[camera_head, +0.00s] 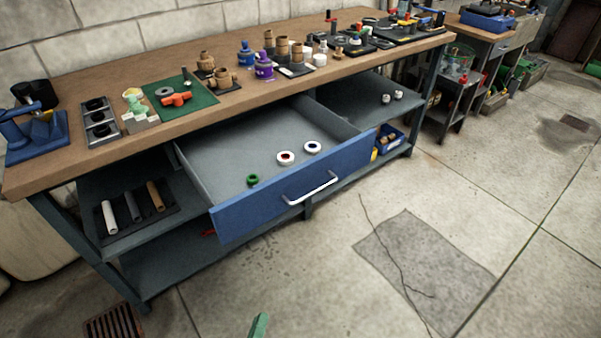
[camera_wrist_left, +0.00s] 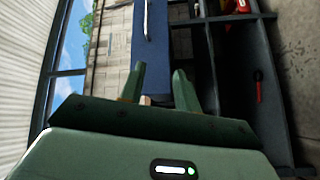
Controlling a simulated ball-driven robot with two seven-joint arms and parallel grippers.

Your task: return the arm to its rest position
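My left gripper (camera_head: 258,325) shows only as a green fingertip at the bottom edge of the head view, low in front of the bench and apart from the drawer. In the left wrist view its two green fingers (camera_wrist_left: 159,82) stand apart, with no object gripped between them. The blue drawer front (camera_wrist_left: 151,45) is beyond the fingertips there. My right gripper is in neither view.
The bench drawer (camera_head: 250,205) is pulled out, with a bar handle (camera_head: 310,188) and a few rings inside. The workbench top (camera_head: 150,75) carries several tools and parts. The concrete floor (camera_head: 330,270) in front is clear.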

